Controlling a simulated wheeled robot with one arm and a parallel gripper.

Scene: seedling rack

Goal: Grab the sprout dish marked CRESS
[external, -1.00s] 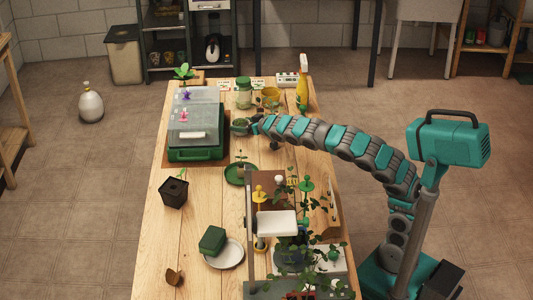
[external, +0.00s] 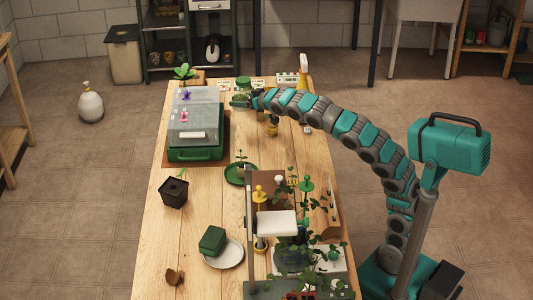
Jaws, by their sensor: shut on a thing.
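My gripper (external: 248,102) is at the far end of the wooden table, in front of the green-lidded jar. It is shut on a small dish (external: 239,101) with green in it, which it holds up above the table. The dish is small and partly covered by my gripper, and I cannot read any mark on it. The green-lidded jar (external: 243,83) shows just behind the dish, its lower part hidden.
A green tray with a clear lid (external: 195,130) stands left of my gripper. A yellow spray bottle (external: 302,75) stands behind my arm. A green saucer (external: 240,174), a dark pot (external: 173,193) and a plant stand (external: 250,230) are nearer. The table (external: 205,195) between them is clear.

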